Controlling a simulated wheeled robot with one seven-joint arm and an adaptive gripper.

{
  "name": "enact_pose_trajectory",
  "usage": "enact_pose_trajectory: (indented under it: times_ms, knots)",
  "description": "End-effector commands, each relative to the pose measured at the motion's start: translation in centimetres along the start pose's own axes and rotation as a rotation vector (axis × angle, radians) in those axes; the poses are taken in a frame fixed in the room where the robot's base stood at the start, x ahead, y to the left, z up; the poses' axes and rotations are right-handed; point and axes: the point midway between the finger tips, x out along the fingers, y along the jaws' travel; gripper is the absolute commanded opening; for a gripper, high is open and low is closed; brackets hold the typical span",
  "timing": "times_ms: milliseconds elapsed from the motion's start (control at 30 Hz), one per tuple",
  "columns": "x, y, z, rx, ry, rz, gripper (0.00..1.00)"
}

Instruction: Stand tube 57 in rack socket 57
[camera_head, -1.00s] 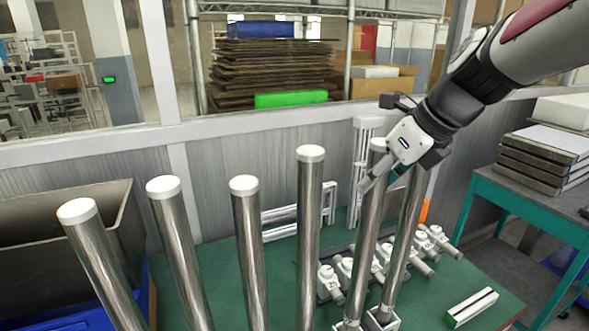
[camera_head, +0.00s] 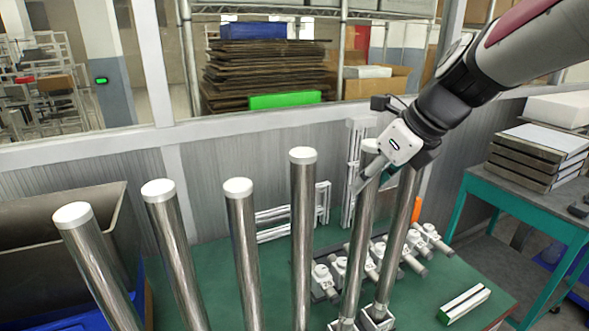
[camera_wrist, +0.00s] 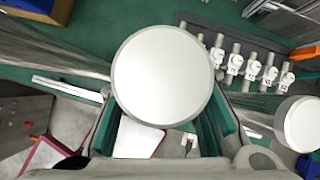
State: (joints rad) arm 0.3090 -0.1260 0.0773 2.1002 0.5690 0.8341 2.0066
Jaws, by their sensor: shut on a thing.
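Several tall metal tubes with white caps stand in a row in the head view. My gripper (camera_head: 372,172) comes in from the upper right and is shut near the top of the second tube from the right (camera_head: 357,240). Its white cap (camera_wrist: 170,76) fills the middle of the wrist view, between the fingers. Its foot is at a white socket block (camera_head: 343,325) at the picture's lower edge; I cannot tell how it is seated. The rightmost tube (camera_head: 398,240) stands close behind, its top hidden by my gripper; a cap (camera_wrist: 304,124) shows right in the wrist view.
Three tubes with caps (camera_head: 73,215), (camera_head: 158,190), (camera_head: 238,187) and a taller one (camera_head: 303,155) stand left. White clamp-like fittings (camera_head: 368,262) lie behind the tubes on the green table (camera_head: 440,275). A grey bin (camera_head: 60,240) stands left.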

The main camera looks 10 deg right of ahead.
Motion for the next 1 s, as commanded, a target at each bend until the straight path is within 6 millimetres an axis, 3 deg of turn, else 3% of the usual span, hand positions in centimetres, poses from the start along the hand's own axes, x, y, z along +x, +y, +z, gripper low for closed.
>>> enact_pose_trajectory:
  times_ms: [1000]
  knots:
    - [0.7, -0.05, -0.39, 0.001, -0.003, -0.002, 0.0]
